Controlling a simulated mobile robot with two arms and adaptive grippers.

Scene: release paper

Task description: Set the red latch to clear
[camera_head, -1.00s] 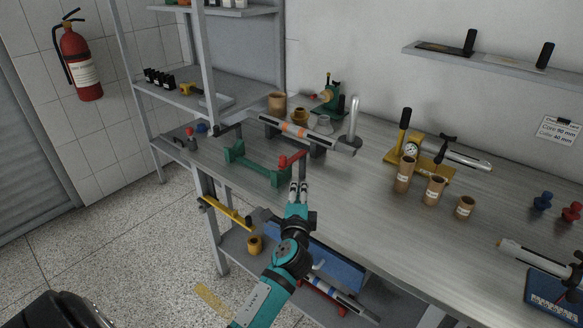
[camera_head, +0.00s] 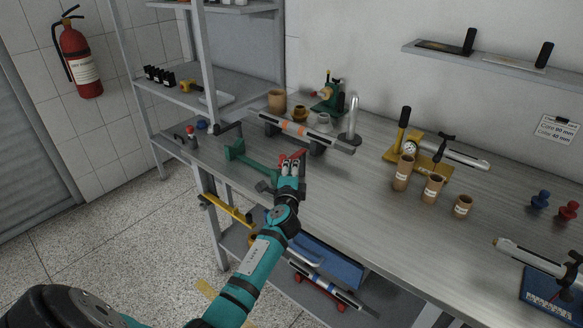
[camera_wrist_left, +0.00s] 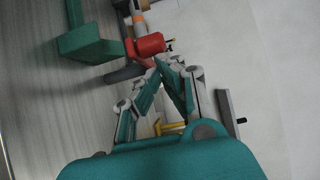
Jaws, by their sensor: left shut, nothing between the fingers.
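The red latch (camera_head: 292,157) sits at the right end of a green bracket (camera_head: 250,164) near the bench's front edge. In the left wrist view the latch shows as a red block (camera_wrist_left: 150,44) with a small dark pin, beside the green bracket (camera_wrist_left: 88,44). My left gripper (camera_head: 291,166) is shut and empty, with its fingertips right at the latch. In the left wrist view the fingertips (camera_wrist_left: 164,62) are just below the red block; I cannot tell whether they touch it. The gripper hides the lower part of the latch in the head view. My right gripper is not in view.
A roller with orange bands (camera_head: 296,129) lies on supports behind the latch. A metal post (camera_head: 351,122) stands to its right. Cardboard tubes (camera_head: 402,172) and a yellow-based fixture (camera_head: 420,160) stand further right. The bench middle (camera_head: 345,190) is clear.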

